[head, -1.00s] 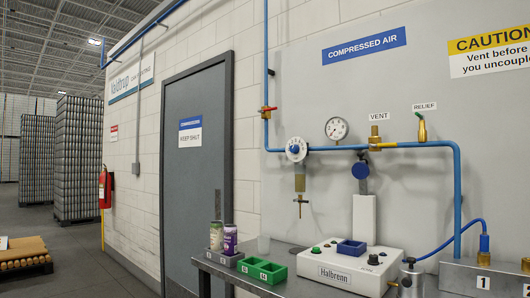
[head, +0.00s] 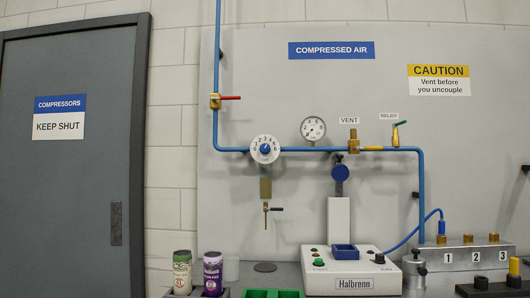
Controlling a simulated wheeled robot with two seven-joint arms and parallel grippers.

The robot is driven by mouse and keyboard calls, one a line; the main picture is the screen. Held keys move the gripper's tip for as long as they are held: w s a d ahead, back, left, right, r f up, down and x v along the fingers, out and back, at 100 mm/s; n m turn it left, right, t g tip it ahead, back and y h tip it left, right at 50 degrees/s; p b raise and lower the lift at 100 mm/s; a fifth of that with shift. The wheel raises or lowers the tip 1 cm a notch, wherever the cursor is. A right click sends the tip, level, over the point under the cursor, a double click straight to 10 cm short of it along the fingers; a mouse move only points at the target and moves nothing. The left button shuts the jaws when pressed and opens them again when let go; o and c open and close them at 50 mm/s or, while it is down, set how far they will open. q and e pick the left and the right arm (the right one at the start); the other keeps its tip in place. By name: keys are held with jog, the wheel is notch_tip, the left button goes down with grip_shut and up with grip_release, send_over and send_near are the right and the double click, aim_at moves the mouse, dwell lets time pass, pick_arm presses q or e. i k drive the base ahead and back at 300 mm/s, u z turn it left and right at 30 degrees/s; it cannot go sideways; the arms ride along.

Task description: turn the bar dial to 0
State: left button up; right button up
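The bar dial (head: 265,149) is a round white dial with numbers around its rim and a blue knob in its centre. It sits on the blue air pipe (head: 219,100) on the wall panel, left of the round pressure gauge (head: 313,129). The marking the knob points to is too small to read surely. Neither of my grippers shows in the head view.
A red-handled valve (head: 217,101) is on the pipe up and left of the dial. A small tap (head: 266,209) hangs below it. The white Halbrenn machine (head: 352,270), two cans (head: 212,272) and a green tray (head: 272,293) are below. Space before the dial looks clear.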

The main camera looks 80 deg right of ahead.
aim_at(265, 148)
jog(key=z, duration=1.05)
jog(key=i, duration=1.2)
jog(key=z, duration=1.25)
